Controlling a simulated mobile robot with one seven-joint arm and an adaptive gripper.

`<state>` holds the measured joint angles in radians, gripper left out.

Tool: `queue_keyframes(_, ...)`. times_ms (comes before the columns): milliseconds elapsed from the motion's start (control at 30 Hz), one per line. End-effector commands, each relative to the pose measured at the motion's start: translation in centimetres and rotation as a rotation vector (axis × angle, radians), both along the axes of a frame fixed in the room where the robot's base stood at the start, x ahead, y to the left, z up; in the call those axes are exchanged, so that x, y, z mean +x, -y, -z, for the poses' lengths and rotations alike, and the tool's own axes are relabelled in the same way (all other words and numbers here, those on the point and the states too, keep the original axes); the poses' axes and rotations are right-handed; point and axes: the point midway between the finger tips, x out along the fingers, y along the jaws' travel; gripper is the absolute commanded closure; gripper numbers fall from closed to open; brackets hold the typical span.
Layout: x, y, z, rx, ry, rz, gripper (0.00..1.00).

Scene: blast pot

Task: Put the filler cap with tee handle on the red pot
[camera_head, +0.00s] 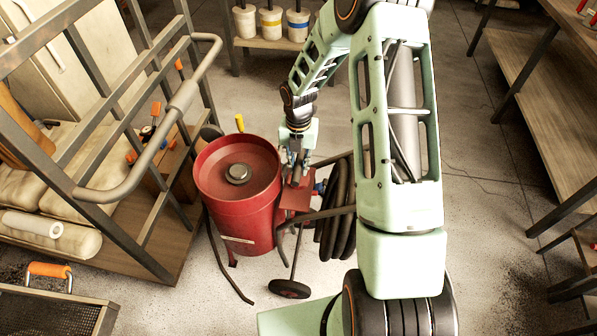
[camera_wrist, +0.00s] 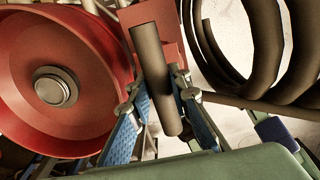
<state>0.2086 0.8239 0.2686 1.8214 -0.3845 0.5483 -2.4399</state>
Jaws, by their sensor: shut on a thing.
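The red pot (camera_head: 233,215) stands left of centre in the head view, its dished top facing up with a round metal piece (camera_head: 238,173) at the centre. The pot also fills the left of the wrist view (camera_wrist: 100,65). My gripper (camera_head: 296,172) is right of the pot, over a small red side plate (camera_head: 297,197). In the wrist view my gripper (camera_wrist: 160,88) is shut on a dark round bar (camera_wrist: 155,75), which looks like the tee handle of the filler cap. The cap below is hidden. I cannot tell whether it touches the plate.
A coiled black hose (camera_head: 338,215) hangs right of the pot, and a wheel (camera_head: 289,289) is below. A metal rack with a tubular rail (camera_head: 130,190) stands close on the left. A wooden bench (camera_head: 540,100) is at the right, with open floor before it.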

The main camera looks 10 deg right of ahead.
Motion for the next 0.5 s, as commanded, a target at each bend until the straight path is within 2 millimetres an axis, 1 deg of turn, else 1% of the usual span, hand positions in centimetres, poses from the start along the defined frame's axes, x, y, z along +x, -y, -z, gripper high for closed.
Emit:
queue_keyframes(133, 0.6, 0.1, 0.9, -0.001, -0.001, 0.000, 0.87)
queue_keyframes(300, 0.5, 0.0, 3.3, 0.000, -0.001, -0.001, 0.87)
queue_keyframes(367, 0.5, 0.1, 3.6, 0.000, 0.000, 0.000, 0.87)
queue_keyframes(500, 0.5, 0.1, 3.6, 0.000, 0.001, 0.000, 0.87)
